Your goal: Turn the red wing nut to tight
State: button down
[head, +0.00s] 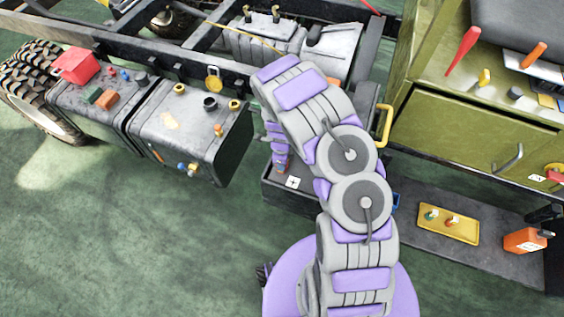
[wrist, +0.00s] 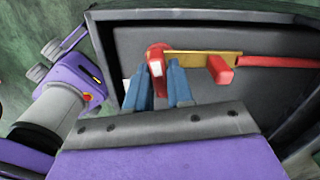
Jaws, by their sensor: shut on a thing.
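The red wing nut (wrist: 156,54) is at the left end of a brass-coloured bar (wrist: 190,54) in the wrist view, with a pale patch on its near face. My gripper (wrist: 160,70) has its two blue fingers closed around the wing nut's near side, which they partly hide. In the head view my gripper (head: 281,162) points down over a dark box (head: 280,188) with a white plus label (head: 292,183). Only a speck of red shows there at the fingertips. How tight the nut is cannot be told.
A red block (wrist: 220,69) and a red cable (wrist: 275,62) continue right along the bar. The box's raised rim (wrist: 190,15) surrounds this spot. The grey tank (head: 185,125) stands left, and a yellow tray (head: 448,222) lies right. Open green floor is at lower left.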

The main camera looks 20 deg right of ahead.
jog(key=shift+w, duration=0.2)
jog(key=c, duration=1.1)
grip_release()
jog(key=shift+a, duration=0.1)
jog(key=shift+s, duration=0.1)
jog(key=shift+r, duration=0.1)
jog(key=shift+r+p, duration=2)
jog(key=shift+r, duration=6.55)
